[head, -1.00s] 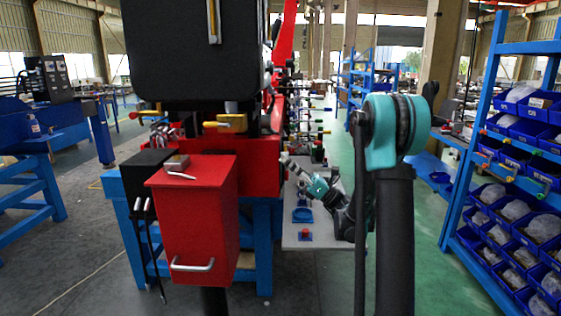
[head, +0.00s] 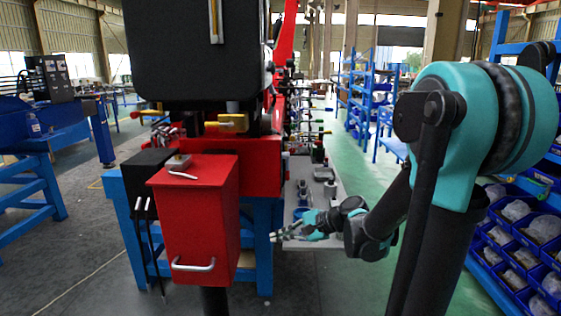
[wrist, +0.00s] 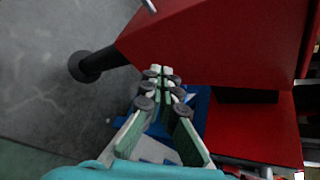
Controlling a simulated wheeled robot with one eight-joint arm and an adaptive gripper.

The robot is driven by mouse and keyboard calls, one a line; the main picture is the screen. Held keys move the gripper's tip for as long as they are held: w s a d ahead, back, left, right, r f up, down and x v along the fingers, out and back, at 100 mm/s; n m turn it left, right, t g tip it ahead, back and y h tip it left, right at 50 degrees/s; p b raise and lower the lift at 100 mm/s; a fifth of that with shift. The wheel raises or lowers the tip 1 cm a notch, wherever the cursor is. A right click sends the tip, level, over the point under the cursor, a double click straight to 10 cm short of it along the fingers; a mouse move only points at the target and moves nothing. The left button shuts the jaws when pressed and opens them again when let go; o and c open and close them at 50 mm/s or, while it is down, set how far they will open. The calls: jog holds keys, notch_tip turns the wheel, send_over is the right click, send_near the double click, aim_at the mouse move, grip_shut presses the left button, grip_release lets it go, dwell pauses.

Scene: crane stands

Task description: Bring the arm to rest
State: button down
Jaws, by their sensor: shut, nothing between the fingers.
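My gripper (head: 278,236) is at the end of my bent teal and black arm, low in the middle of the head view. It points left, with its tips just right of the red box (head: 198,225) in the picture. It is shut and empty. In the wrist view its fingers (wrist: 161,74) come together at the tips, against the red box (wrist: 225,45) and a blue frame behind. Whether the tips touch anything is hard to tell, but I see no contact.
A grey plate (head: 329,185) carrying small fixtures lies behind my gripper, partly covered by my arm. The blue bench frame (head: 262,246) stands beside the gripper tips. Blue shelves with bins (head: 540,229) stand at right. Green floor (head: 375,167) is open beyond.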

jog(key=s+d+f+n+h, duration=0.5)
jog(key=s+d+f, duration=0.1)
jog(key=d, duration=0.3)
jog(key=s+d+f+n+h, duration=0.5)
jog(key=s+d+n+h, duration=0.1)
jog(key=d, duration=0.4)
jog(key=shift+s+d+f+h, duration=0.25)
jog(key=shift+s+f+h, duration=0.05)
jog(key=shift+f, duration=0.1)
dwell(0.5)
